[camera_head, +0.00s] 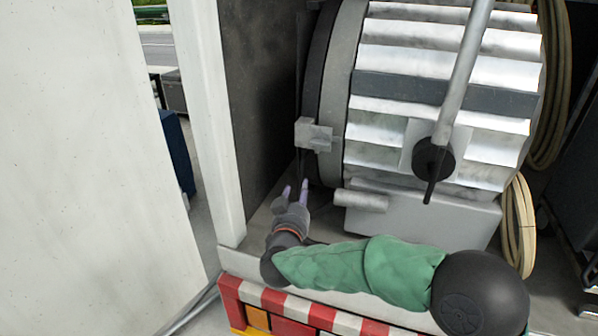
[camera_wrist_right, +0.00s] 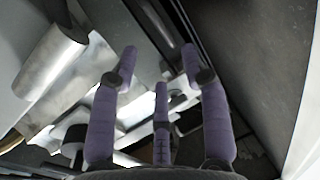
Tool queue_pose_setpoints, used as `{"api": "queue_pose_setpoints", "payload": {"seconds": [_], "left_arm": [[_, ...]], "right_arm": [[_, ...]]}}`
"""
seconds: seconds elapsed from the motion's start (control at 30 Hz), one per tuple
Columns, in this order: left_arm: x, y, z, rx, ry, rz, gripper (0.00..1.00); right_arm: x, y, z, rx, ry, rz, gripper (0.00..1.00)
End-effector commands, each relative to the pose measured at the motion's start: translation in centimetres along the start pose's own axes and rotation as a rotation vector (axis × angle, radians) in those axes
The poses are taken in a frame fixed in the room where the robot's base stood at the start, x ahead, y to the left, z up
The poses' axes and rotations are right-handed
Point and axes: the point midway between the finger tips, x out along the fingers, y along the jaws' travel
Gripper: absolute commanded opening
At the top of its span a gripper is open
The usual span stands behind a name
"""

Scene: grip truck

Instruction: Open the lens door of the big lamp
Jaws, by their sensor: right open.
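The big lamp (camera_head: 440,75) is a ribbed silver drum lying on its side in the head view. Its lens door appears to be the dark ring (camera_head: 317,85) at the drum's left end, against a grey band. A pale latch-like block (camera_head: 313,135) sits on the rim's lower part. My right gripper (camera_head: 296,187) is open and empty, its purple fingers pointing up just below that block, apart from it. In the right wrist view the open fingers (camera_wrist_right: 158,60) show nothing between them that I can identify as held. The lens face is hidden. My left gripper is out of view.
A short grey cylinder (camera_head: 360,200) sticks out below the drum; it also shows in the right wrist view (camera_wrist_right: 50,62). A dark wall (camera_head: 262,100) with a white post (camera_head: 205,90) stands close left of the lamp. Coiled cable (camera_head: 518,225) hangs at right.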

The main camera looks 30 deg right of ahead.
Motion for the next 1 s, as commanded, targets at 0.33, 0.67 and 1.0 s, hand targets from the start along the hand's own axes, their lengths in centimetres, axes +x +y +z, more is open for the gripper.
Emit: {"api": "queue_pose_setpoints", "payload": {"seconds": [0.33,0.67,1.0], "left_arm": [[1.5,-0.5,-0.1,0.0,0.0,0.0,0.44],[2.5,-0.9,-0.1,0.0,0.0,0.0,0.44],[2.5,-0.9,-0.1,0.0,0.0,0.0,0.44]], "right_arm": [[5.2,0.1,0.4,-0.001,-0.001,0.002,0.46],[9.7,0.0,0.2,0.0,-0.001,0.0,0.46],[10.5,-0.1,0.1,-0.001,-0.002,-0.002,0.46]]}}
